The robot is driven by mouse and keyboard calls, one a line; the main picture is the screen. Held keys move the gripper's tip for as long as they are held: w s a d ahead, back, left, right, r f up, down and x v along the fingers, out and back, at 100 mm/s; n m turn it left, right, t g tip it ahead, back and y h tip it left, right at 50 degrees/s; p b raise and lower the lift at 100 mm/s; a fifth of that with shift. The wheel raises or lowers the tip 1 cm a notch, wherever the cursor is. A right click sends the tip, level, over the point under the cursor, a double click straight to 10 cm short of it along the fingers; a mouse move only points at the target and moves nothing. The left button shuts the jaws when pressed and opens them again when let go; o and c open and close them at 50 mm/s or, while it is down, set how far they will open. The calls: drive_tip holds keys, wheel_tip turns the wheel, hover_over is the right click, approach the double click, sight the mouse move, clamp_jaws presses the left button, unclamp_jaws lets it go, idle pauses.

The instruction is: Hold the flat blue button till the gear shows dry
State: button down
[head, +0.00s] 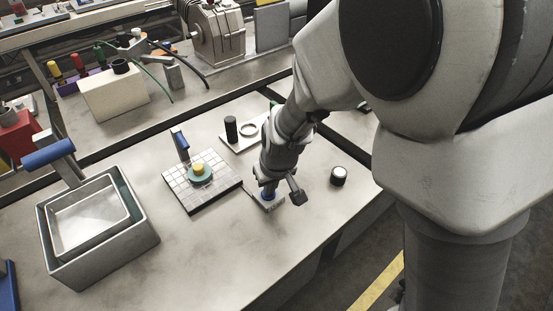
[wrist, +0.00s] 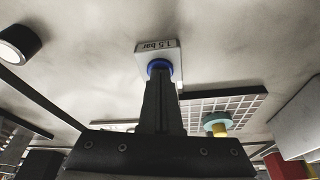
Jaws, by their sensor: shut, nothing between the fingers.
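The flat blue button (head: 267,196) sits on a small pale base on the bench. In the wrist view the button (wrist: 159,65) shows as a blue rim, and its base (wrist: 150,48) is marked "1.5 bar". My gripper (head: 268,187) is shut and empty and points down at the button. In the wrist view its fingertips (wrist: 158,80) overlap the button; I cannot tell how far it is pressed. A teal round piece, seemingly the gear (head: 201,179), with a yellow top lies on a white tiled board (head: 178,182) left of my gripper. I cannot make out whether it is wet or dry.
A metal bin with a tray (head: 55,255) and a blue-handled lever stands at the left. A plate with a black cylinder (head: 231,128) and a ring is behind my gripper. A white-topped black puck (head: 338,176) is to the right. The front of the bench is clear.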

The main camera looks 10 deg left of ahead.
wheel_tip(320, 180, up, 6)
drive_tip(key=p, duration=0.5)
drive_tip(key=shift+r, duration=0.1)
idle(0.4)
drive_tip(key=p+v, duration=0.3)
drive_tip(key=v, duration=1.3)
drive_tip(key=s+d+r+m+t, duration=0.1)
drive_tip(key=s+d+r+m, duration=0.1)
drive_tip(key=d, duration=0.5)
drive_tip(key=s+d+r+m+t+h, duration=0.1)
drive_tip(key=s+d+r+m, duration=0.1)
drive_tip(key=s+d, duration=0.2)
drive_tip(key=s+d+r+m+h, duration=0.1)
drive_tip(key=s+d+r+m, duration=0.1)
drive_tip(key=d, duration=0.7)
drive_tip(key=shift+s+d+r+m+t, duration=0.4)
drive_tip(key=shift+s+m, duration=0.1)
drive_tip(key=shift+s, duration=0.45)
drive_tip(key=shift+a, duration=0.2)
